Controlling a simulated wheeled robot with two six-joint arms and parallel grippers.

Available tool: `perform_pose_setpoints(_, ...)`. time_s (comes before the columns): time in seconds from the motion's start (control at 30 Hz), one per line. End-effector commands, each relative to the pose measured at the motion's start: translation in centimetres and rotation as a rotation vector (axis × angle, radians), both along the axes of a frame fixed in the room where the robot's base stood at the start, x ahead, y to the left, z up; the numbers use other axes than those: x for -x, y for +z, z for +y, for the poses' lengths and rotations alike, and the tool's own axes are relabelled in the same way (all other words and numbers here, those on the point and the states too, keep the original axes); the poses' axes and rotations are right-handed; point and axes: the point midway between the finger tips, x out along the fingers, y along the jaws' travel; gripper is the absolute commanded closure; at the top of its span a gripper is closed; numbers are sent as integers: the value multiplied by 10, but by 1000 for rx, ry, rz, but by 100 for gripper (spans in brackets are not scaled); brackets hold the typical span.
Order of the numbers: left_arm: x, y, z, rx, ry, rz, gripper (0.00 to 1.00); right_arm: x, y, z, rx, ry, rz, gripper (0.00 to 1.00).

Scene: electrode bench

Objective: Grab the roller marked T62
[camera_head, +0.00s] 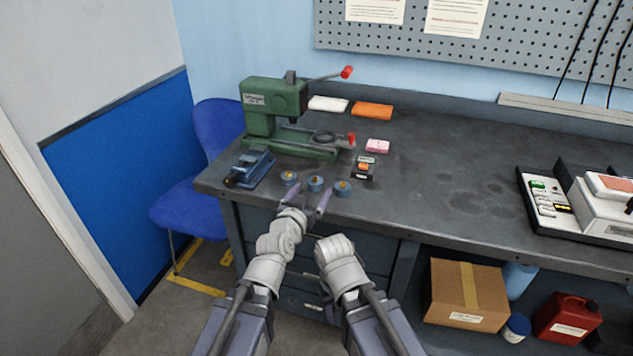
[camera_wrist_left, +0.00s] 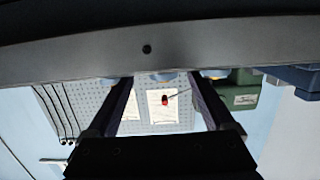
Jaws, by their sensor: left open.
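Three small blue-grey rollers with orange-brown centres stand in a row near the bench's front edge: a left one (camera_head: 289,178), a middle one (camera_head: 315,183) and a right one (camera_head: 342,188). Their marks are too small to read, so I cannot tell which is T62. My left gripper (camera_head: 301,198) is open and empty at the bench edge, just in front of the left and middle rollers. In the upside-down left wrist view the rollers show partly above the bench edge, with the middle one (camera_wrist_left: 167,77) between the open fingers. My right gripper does not show.
A scale (camera_head: 605,205) sits far right. The bench top (camera_head: 450,185) between is clear.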

Motion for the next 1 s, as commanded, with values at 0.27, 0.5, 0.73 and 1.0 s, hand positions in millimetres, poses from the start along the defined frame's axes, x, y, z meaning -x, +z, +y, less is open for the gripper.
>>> perform_pose_setpoints(0.27,-20,-3,-6,-1,0,0,13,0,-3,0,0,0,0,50)
perform_pose_setpoints(0.5,-26,-3,-8,-1,0,0,13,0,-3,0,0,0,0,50)
perform_pose_setpoints(0.73,-53,-1,-13,1,0,-1,13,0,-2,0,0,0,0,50)
perform_pose_setpoints(1.0,-76,-5,-20,-1,1,-1,13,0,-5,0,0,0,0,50)
